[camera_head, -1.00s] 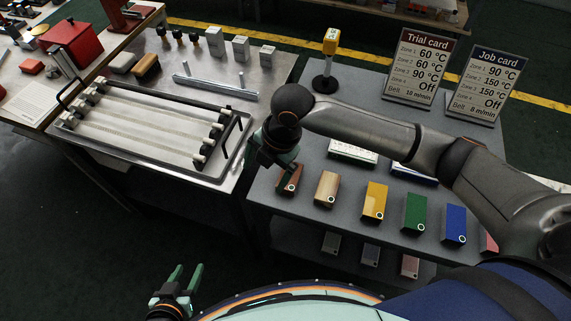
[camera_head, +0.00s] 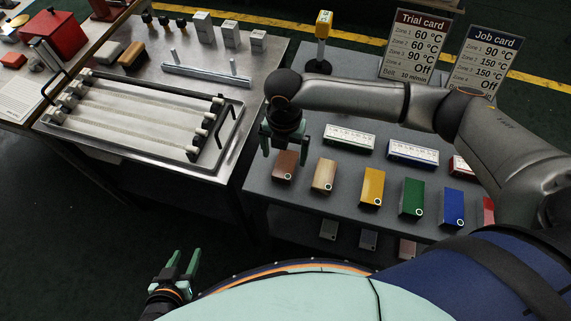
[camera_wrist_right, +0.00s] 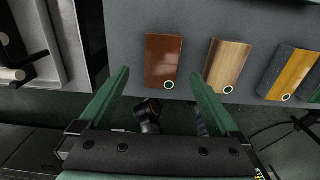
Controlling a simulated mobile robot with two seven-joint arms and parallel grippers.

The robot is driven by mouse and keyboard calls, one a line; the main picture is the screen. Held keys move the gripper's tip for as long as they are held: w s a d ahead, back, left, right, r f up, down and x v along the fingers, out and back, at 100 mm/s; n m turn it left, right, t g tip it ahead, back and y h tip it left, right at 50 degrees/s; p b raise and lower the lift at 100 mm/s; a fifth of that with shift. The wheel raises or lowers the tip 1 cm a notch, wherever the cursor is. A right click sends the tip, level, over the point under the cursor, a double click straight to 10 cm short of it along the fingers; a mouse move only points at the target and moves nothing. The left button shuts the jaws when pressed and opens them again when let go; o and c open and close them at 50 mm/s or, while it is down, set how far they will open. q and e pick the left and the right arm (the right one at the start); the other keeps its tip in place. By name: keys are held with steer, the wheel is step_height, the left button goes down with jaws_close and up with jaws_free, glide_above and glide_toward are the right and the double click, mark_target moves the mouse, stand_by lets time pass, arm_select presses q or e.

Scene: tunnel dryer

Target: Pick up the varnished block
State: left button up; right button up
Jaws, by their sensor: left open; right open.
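A glossy reddish-brown block (camera_head: 285,168), which looks varnished, lies on the grey table near its front left corner. A paler wood-grain block (camera_head: 323,176) lies to its right. My right gripper (camera_head: 286,151) is open and empty, fingers pointing down, over the back of the reddish-brown block in the head view. In the right wrist view the reddish-brown block (camera_wrist_right: 163,58) shows between and beyond the fingertips of that gripper (camera_wrist_right: 161,76), apparently untouched. The pale block (camera_wrist_right: 228,62) is just outside the right finger. My left gripper (camera_head: 184,257) is open and empty, low at the left.
Yellow (camera_head: 373,187), green (camera_head: 412,197) and blue (camera_head: 453,206) blocks continue the row rightward. Labelled boxes (camera_head: 349,138) lie behind it. A steel table with a roller tray (camera_head: 150,155) stands at the left. A yellow-topped stand (camera_head: 322,40) and two cards (camera_head: 414,45) stand behind.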

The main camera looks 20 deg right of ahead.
mark_target(285, 164)
step_height(285, 164, down, 4)
steer(key=shift+d+f, duration=0.1)
steer(key=shift+d, duration=0.05)
steer(key=shift+c, duration=0.4)
steer(key=shift+w, duration=0.1)
steer(key=c, duration=1.4)
